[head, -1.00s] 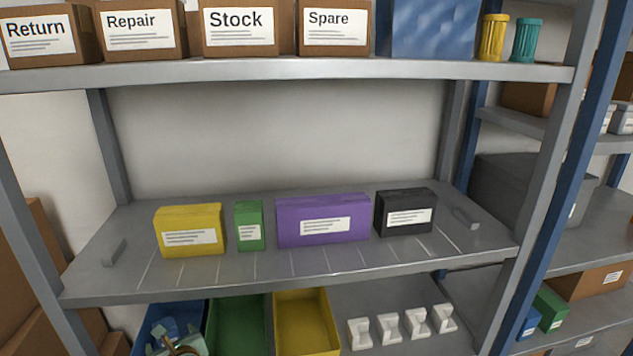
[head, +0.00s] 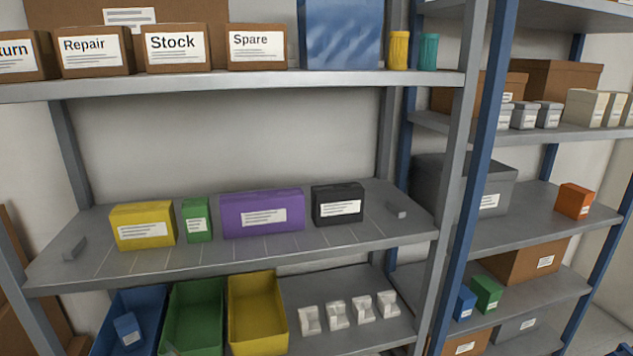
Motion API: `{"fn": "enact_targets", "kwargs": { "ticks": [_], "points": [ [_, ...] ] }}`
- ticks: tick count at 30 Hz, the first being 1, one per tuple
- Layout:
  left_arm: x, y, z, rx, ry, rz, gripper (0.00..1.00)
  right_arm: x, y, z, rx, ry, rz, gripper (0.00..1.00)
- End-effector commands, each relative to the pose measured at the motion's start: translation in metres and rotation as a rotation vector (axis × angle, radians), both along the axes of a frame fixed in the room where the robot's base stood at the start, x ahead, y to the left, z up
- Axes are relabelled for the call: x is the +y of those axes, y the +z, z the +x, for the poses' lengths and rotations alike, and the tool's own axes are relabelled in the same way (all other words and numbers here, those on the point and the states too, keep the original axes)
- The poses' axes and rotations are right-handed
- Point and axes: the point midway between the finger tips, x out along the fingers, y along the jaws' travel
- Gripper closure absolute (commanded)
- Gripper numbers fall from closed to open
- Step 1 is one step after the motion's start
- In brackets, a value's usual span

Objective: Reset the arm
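Neither of my grippers shows in the head view, and no part of my arms is clearly visible. The middle shelf (head: 330,244) holds a yellow box (head: 143,225), a narrow green box (head: 197,220), a wide purple box (head: 262,213) and a black box (head: 338,205) in a row. They stand upright with white labels facing me.
A second rack (head: 476,180) with boxes stands at right.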

Motion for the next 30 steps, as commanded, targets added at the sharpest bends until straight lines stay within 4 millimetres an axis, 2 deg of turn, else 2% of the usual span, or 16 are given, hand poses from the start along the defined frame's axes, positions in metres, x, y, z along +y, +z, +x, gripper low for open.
{"fn": "enact_targets", "kwargs": {
  "ticks": [5, 8, 11, 14, 17, 18, 20, 21, 23, 24, 25, 26, 27, 30],
  "points": [
    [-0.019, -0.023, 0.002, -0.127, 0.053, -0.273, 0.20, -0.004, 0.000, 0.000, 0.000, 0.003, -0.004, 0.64],
    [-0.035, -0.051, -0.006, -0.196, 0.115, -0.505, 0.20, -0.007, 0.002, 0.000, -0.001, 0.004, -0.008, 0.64],
    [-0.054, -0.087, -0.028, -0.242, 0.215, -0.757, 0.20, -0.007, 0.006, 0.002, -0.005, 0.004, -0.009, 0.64],
    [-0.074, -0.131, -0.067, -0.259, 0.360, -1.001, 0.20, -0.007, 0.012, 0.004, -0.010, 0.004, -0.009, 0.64],
    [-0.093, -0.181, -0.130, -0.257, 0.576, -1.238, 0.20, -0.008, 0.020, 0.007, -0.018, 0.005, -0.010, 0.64],
    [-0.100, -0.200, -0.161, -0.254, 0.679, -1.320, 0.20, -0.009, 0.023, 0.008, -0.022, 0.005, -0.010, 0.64],
    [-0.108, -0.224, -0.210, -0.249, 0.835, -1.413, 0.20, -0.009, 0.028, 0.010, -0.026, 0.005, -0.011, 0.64],
    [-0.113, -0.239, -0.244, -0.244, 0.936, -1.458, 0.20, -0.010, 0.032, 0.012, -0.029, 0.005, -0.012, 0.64],
    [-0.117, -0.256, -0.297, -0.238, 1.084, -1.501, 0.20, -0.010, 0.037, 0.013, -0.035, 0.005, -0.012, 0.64],
    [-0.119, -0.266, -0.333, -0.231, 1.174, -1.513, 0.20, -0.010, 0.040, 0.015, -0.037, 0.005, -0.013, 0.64],
    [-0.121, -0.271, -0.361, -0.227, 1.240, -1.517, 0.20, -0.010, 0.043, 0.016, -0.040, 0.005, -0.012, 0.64],
    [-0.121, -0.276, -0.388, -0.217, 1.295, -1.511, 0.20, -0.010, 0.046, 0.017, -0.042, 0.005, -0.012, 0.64],
    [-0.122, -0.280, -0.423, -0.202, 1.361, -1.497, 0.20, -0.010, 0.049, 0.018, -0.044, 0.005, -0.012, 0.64],
    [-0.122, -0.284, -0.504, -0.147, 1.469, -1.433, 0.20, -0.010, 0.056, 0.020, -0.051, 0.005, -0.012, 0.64]
  ]
}}
